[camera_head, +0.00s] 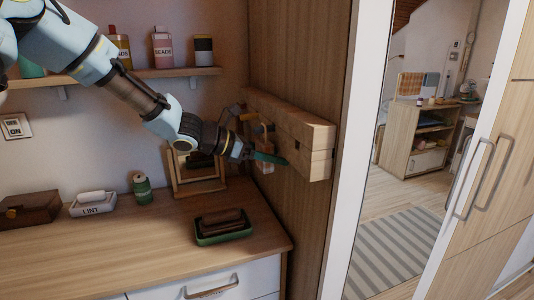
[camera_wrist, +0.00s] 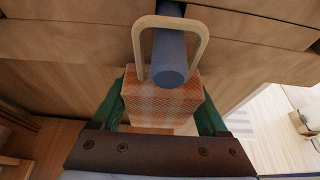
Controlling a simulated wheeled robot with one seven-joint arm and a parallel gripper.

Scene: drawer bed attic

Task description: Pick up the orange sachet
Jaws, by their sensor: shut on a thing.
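The orange sachet (camera_wrist: 160,95) is a checked, block-like pouch in the middle of the wrist view. A beige loop (camera_wrist: 171,22) rises from its top and passes around a blue-grey peg (camera_wrist: 170,60). My gripper (camera_wrist: 164,103) has its green fingers on both sides of the sachet and is shut on it. In the head view my gripper (camera_head: 267,158) is at the wooden rail (camera_head: 295,135) on the side panel. There the sachet is mostly hidden by the fingers and rail.
A wooden frame (camera_head: 197,184) stands on the counter below my gripper. A green tray (camera_head: 222,238) with a brown thing in it, a green spool (camera_head: 142,187) and a lint box (camera_head: 93,204) are also there. A shelf with bottles (camera_head: 162,47) is above. The counter's front left is clear.

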